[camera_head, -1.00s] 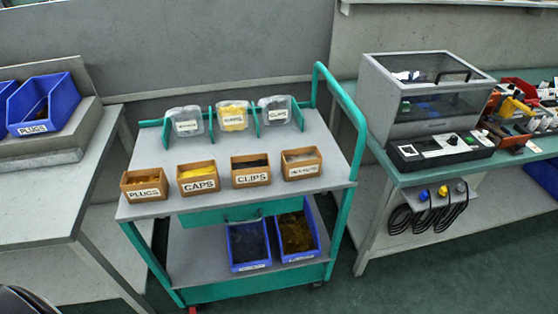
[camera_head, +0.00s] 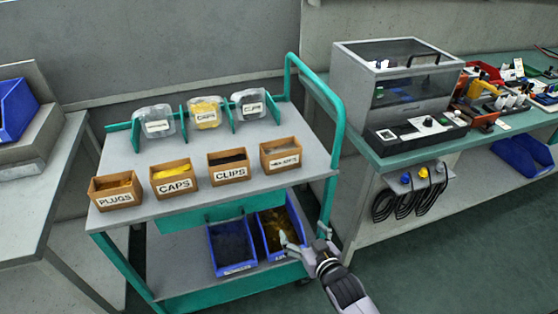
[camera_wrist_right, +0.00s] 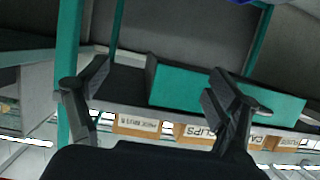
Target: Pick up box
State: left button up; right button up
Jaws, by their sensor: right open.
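Four labelled cardboard boxes stand in a row on the cart's top: the PLUGS box (camera_head: 117,198), the CAPS box (camera_head: 174,185), the CLIPS box (camera_head: 229,173) and the box at the right end (camera_head: 281,161), whose label is hard to read. My right gripper (camera_head: 304,238) is open and empty, low at the cart's front right, in front of the lower-shelf blue bins. In the right wrist view, the open gripper (camera_wrist_right: 156,82) shows with the right-end box (camera_wrist_right: 136,125) and the CLIPS box (camera_wrist_right: 200,132) beyond it. My left gripper is out of view.
The green-framed cart (camera_head: 120,165) also holds clear bags in a rack at its back. Blue bins (camera_head: 232,266) sit on its lower shelf. A bench (camera_head: 400,155) with a clear-fronted case (camera_head: 395,85) stands right; another table (camera_head: 40,205) stands left.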

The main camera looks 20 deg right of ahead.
jog(key=shift+o, duration=1.3)
notch_tip(320, 180, up, 16)
jog(key=w+t, duration=0.1)
jog(key=t, duration=0.2)
jog(key=shift+w+d+t+b, duration=0.15)
jog(key=shift+t+b, duration=0.2)
jog(key=shift+t, duration=0.05)
send_near(280, 145)
jog(key=w, duration=0.4)
jog(key=shift+w+f+p, duration=0.15)
jog(key=shift+f+p, duration=0.1)
jog(key=shift+p, duration=0.1)
jog(key=shift+w+a+r, duration=0.1)
jog(key=shift+w, duration=1.3)
jog(key=shift+w+a, duration=0.15)
jog(key=shift+w, duration=1.3)
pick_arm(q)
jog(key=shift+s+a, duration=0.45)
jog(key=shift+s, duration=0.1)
pick_arm(e)
jog(key=shift+c, duration=0.2)
jog(key=shift+r, duration=0.1)
jog(key=c, duration=0.8)
